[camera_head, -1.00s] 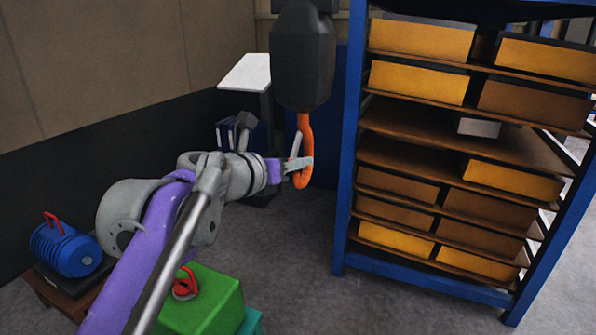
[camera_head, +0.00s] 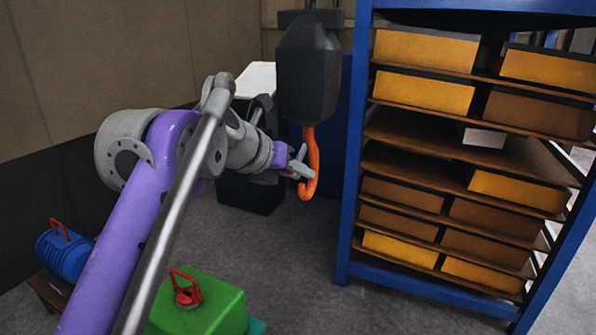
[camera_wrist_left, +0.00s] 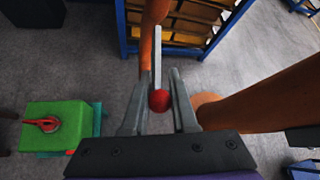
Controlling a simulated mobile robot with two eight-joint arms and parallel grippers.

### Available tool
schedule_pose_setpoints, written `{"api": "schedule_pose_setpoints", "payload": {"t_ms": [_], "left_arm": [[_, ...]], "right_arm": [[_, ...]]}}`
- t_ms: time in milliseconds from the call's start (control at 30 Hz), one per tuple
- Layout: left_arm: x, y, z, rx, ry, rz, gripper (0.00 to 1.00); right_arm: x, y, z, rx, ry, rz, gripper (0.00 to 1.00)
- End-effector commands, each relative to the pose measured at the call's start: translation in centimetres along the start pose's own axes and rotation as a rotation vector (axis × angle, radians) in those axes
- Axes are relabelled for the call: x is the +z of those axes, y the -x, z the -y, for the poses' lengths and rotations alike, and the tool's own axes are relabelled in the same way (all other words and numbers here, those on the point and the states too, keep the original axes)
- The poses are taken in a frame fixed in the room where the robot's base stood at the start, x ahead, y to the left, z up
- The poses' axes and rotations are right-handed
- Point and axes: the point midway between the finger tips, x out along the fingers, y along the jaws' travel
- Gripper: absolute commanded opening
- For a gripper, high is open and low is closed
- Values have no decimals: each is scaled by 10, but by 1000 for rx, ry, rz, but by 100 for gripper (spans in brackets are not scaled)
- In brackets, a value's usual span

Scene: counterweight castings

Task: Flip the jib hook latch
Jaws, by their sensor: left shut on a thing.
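The orange jib hook (camera_head: 314,165) hangs below a dark block (camera_head: 308,70) in the head view. In the left wrist view its orange shank (camera_wrist_left: 148,35) rises at the top and its thick curve (camera_wrist_left: 270,100) runs to the right. The latch is a thin grey bar (camera_wrist_left: 157,55) with a red ball (camera_wrist_left: 159,100) at its near end. My left gripper (camera_head: 300,170) is at the hook's left side. In the left wrist view my left gripper (camera_wrist_left: 158,78) has the latch between its fingers, shut on it. My right gripper is not in view.
A blue-framed rack (camera_head: 352,150) with yellow and brown bins stands close to the right of the hook. A green block (camera_head: 205,305) with a red handle and a blue casting (camera_head: 65,255) are low at left. A pale-topped stand (camera_head: 257,80) is behind.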

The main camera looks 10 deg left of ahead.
Motion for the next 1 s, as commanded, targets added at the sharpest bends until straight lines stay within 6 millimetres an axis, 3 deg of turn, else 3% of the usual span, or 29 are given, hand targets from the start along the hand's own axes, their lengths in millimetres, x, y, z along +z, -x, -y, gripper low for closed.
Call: {"api": "schedule_pose_setpoints", "payload": {"t_ms": [133,167,300,667,767,1000], "left_arm": [[0,0,0,0,0,1,0],[0,0,0,0,0,1,30],[0,0,0,0,0,2,55],[0,4,0,0,1,2,56],[0,16,-1,2,2,2,56],[1,64,-1,3,3,3,56]], "right_arm": [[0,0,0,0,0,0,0],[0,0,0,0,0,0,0],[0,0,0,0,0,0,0],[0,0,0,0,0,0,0],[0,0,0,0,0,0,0],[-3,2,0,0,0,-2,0]]}}
